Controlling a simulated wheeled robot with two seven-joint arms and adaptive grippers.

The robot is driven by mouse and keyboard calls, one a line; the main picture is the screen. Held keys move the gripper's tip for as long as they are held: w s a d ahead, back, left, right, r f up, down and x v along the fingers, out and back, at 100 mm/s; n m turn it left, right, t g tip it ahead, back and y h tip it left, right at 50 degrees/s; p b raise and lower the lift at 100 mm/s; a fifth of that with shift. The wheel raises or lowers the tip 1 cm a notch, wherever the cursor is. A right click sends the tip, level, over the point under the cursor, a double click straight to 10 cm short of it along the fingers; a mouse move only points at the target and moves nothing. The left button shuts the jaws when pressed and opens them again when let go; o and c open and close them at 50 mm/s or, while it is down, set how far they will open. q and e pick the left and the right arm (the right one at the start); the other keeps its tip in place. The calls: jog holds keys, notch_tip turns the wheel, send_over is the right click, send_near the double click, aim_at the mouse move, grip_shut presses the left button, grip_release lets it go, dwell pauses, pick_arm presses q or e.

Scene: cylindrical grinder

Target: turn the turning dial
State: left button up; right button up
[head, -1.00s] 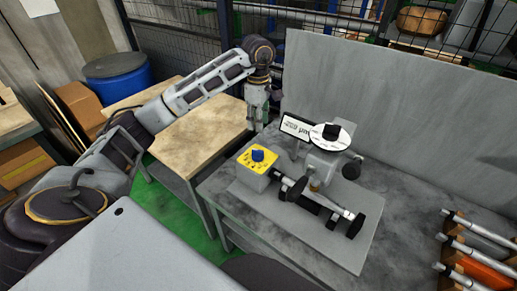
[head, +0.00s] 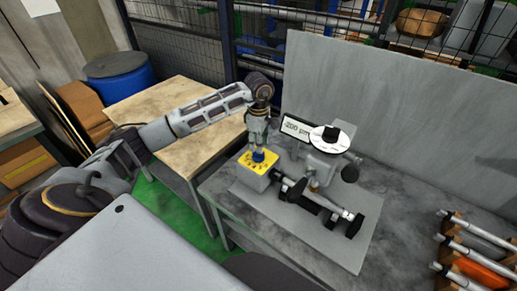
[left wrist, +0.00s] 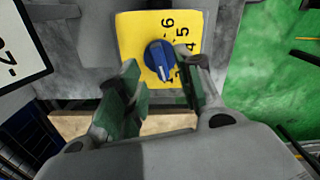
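The turning dial is a blue knob (head: 258,156) on the yellow top (head: 249,162) of a small grey box at the left of the machine. In the left wrist view the blue knob (left wrist: 159,61) carries a white pointer line, with numbers printed around it on the yellow plate (left wrist: 130,30). My left gripper (head: 258,147) points down right at the knob. In the left wrist view its two green-padded fingers (left wrist: 158,85) are apart, with the knob in the gap near their tips. I see no clear contact. My right gripper is out of view.
The grinder's white round gauge (head: 331,138) and a display reading "-200 µm" (head: 297,128) stand just right of the box. Black-ended rollers (head: 322,205) lie in front. A tall grey panel (head: 400,110) stands behind. A wooden-topped table (head: 185,150) is at the left.

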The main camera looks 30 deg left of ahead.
aim_at(259, 155)
pick_arm(q)
jog(key=shift+f, duration=1.85)
grip_shut()
